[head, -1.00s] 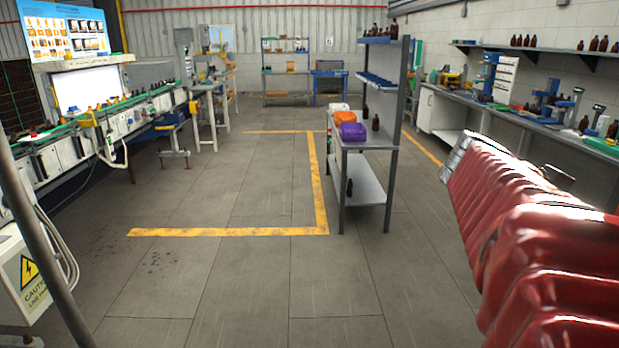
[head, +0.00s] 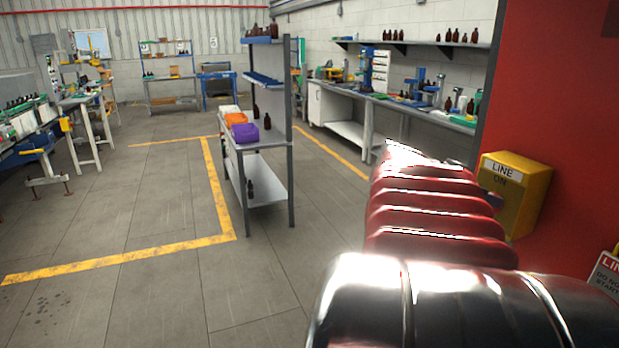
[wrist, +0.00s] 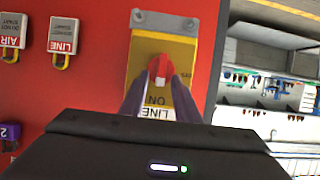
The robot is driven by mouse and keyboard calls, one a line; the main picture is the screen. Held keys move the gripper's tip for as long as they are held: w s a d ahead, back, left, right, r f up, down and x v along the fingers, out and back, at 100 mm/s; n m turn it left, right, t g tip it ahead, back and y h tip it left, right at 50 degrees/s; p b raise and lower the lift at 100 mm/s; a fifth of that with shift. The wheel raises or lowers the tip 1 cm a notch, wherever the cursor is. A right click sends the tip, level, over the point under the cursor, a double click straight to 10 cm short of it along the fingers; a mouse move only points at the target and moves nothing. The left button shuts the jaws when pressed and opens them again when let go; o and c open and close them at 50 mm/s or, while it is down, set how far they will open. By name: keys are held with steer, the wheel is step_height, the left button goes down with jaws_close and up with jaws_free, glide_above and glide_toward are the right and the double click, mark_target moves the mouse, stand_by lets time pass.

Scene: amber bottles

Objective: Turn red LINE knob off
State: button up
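The red LINE knob (wrist: 160,66) with a white mark sits on a yellow box (wrist: 143,50) on a red panel. The wrist view shows it upside down, with the words LINE and ON on the box. In the head view the yellow box (head: 520,205) is at the right, its LINE ON label readable; the knob is hidden there. My gripper (wrist: 159,78) points at the knob, its two purple fingers apart with the knob between or just beyond the tips. Whether they touch it I cannot tell. In the head view my red arm hides most of the gripper.
The red panel (head: 570,110) fills the right side. A LINE tag (wrist: 63,36) and an AIR tag (wrist: 12,32) hang beside the box. A shelf cart (head: 262,150) with bottles and bins stands ahead. Open floor (head: 150,285) lies to the left.

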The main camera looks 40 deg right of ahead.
jaws_close()
steer(key=shift+w+f, duration=0.1)
stand_by(0.7)
steer(key=f+n+g, duration=0.1)
steer(key=n+g, duration=0.1)
steer(key=n, duration=0.2)
steer(key=w+f+n+g, duration=0.1)
steer(key=n+g, duration=0.2)
steer(key=n, duration=0.2)
steer(key=w+d+n+g, duration=0.1)
steer(key=n+g, duration=0.1)
steer(key=n, duration=0.2)
steer(key=shift+w+f+g, duration=0.1)
steer(key=shift+f+g, duration=0.2)
steer(key=shift+f, duration=0.1)
steer(key=shift+n, duration=0.3)
jaws_free()
steer(key=shift+r, duration=0.1)
